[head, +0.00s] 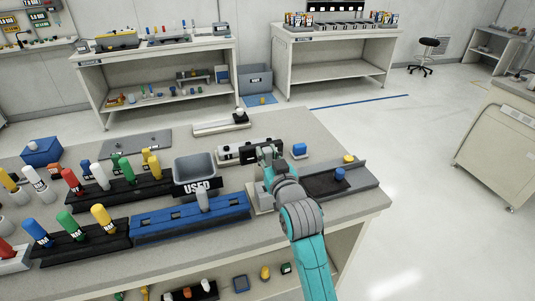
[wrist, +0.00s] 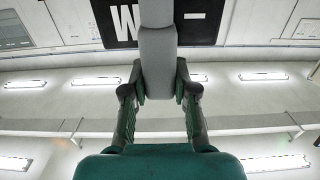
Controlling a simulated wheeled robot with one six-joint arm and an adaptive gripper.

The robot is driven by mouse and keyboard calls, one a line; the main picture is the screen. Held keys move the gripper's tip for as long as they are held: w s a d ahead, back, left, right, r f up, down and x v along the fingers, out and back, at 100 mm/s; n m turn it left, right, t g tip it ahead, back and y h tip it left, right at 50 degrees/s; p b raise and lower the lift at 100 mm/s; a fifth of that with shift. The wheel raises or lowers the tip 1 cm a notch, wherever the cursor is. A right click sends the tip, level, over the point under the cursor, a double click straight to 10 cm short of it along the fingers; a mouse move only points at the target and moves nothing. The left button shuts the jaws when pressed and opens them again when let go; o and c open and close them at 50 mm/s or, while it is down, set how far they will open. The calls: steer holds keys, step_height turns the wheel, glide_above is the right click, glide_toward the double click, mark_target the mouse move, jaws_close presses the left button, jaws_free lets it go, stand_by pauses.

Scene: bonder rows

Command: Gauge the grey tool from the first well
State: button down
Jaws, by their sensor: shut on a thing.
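My gripper (wrist: 159,90) is shut on a grey tool (wrist: 158,62), which points up and away between the two fingers in the wrist view. The tool's far end overlaps a black panel (wrist: 205,22) with a white letter W; I cannot tell whether they touch. In the head view my gripper (head: 267,152) is at a white-and-black device (head: 236,152) behind the work rows, and my arm hides part of it. The held tool is hard to make out there.
A grey bin (head: 195,168) labelled USED stands left of my gripper. Black racks (head: 85,242) with coloured tools fill the left. A dark tray (head: 325,184) with a blue and a yellow knob lies right of my arm. A small blue block (head: 299,149) sits close by.

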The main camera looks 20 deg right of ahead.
mark_target(267, 163)
stand_by(0.4)
steer(key=shift+f, duration=1.6)
steer(key=shift+f, duration=0.1)
steer(key=shift+f, duration=0.55)
steer(key=shift+f, duration=1.2)
stand_by(0.6)
steer(key=c, duration=0.8)
jaws_free()
steer(key=shift+s, duration=0.1)
steer(key=s, duration=1.1)
steer(key=shift+s, duration=0.4)
